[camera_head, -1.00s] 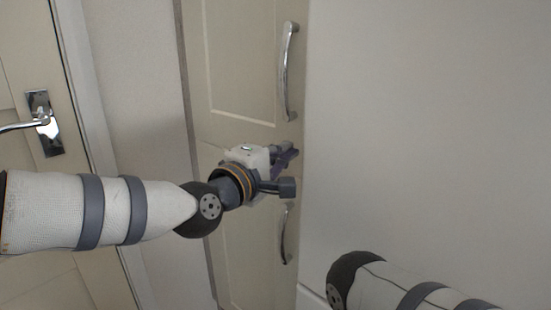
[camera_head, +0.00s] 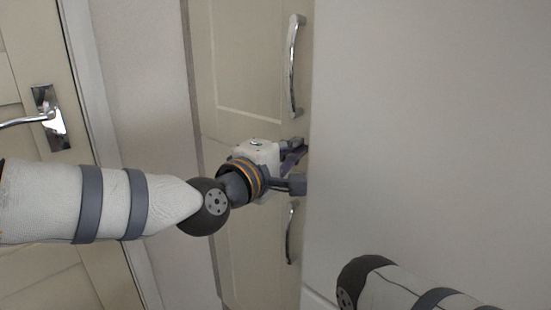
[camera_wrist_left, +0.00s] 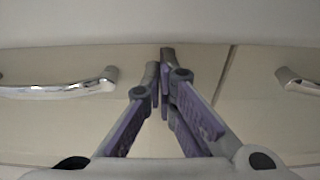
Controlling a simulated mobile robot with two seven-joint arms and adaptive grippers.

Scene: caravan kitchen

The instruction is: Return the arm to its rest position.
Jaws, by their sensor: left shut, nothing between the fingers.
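My left arm comes in from the left in the head view, and its gripper (camera_head: 298,155) is in front of the tall cream cupboard, between its upper and lower handles. In the left wrist view the two purple-grey fingers (camera_wrist_left: 163,75) meet at the tips, shut with nothing between them. They point at the cupboard front, apart from both handles. Part of my right arm shows at the bottom right of the head view; its gripper is out of frame.
The cream cupboard (camera_head: 245,70) has a long upper handle (camera_head: 294,65) and a lower handle (camera_head: 291,232). A plain pale wall or panel (camera_head: 430,130) fills the right. A door with a metal lever handle (camera_head: 45,118) stands at the left.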

